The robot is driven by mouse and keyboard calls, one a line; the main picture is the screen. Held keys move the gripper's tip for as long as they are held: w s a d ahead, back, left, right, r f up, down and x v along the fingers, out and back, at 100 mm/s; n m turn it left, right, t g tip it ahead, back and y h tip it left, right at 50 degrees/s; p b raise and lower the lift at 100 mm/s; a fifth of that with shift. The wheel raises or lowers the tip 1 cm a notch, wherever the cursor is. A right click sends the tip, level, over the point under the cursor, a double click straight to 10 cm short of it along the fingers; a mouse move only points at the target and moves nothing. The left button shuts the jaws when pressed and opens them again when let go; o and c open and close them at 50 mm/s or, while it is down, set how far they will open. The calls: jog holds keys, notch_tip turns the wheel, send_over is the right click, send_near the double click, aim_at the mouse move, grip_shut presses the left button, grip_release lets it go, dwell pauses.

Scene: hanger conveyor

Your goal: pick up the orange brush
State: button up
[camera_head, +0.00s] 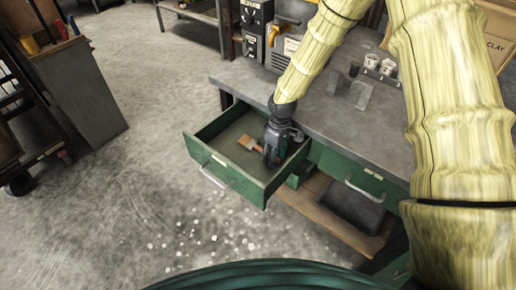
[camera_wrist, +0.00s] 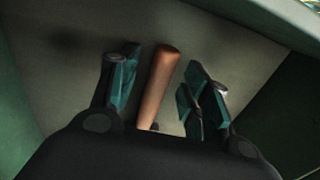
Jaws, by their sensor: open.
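The orange brush (camera_head: 248,142) lies in an open green drawer (camera_head: 238,186), partly hidden by my gripper in the head view. In the wrist view its smooth orange-brown handle (camera_wrist: 160,82) shows between the fingers, with the rest of the brush hidden. My gripper (camera_head: 272,157) reaches down into the drawer beside the brush. In the wrist view the gripper's teal-padded fingers (camera_wrist: 160,90) stand apart on both sides of the handle, with a visible gap on each side.
The drawer walls surround my gripper closely. The grey workbench top (camera_head: 325,108) lies above and behind the drawer, with small cups (camera_head: 372,62) at its back. A second green drawer (camera_head: 362,178) is shut at the right. Open concrete floor lies left.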

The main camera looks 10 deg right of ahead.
grip_shut()
